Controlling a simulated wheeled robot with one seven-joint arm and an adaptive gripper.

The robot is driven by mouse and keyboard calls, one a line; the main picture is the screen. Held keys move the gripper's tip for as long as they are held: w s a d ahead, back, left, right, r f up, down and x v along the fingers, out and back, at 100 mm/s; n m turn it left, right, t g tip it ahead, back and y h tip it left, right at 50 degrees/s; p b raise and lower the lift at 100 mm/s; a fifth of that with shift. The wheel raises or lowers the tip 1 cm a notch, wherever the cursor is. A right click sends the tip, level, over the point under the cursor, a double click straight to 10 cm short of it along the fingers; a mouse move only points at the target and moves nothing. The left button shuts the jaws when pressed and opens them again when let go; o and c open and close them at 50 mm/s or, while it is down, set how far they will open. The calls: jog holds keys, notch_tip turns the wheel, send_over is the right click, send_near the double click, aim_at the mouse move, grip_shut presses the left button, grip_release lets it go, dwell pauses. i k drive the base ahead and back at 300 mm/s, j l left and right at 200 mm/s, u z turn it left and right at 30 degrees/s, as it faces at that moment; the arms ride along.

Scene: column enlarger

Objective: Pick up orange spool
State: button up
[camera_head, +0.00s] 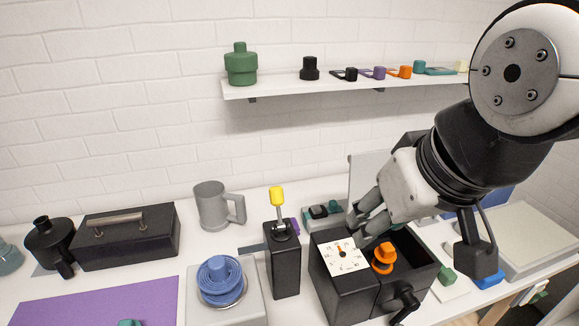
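The orange spool (384,259) has a rounded knob above a wider ring. It appears to sit in the dark open-topped section of a black box (345,295), right of a white dial plate (344,256). My gripper (368,216) reaches in from the upper right. Its grey finger parts end just above and left of the spool, near the box's back edge. It does not appear to hold the spool. The finger gap is hard to make out from this angle, so I cannot tell how far it is open.
A yellow-topped lever on a black post (283,262) stands left of the box; a crank (405,302) projects at its front. A blue spool (220,279), grey mug (212,205) and black case (127,238) lie further left. A wall shelf (300,84) holds small parts.

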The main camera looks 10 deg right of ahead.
aim_at(385, 255)
jog(key=u, duration=1.55)
jog(key=z, duration=2.1)
jog(key=k+j+z, duration=0.3)
jog(key=j, duration=0.25)
jog(key=k+j+z, duration=0.3)
jog(key=k+j, duration=0.2)
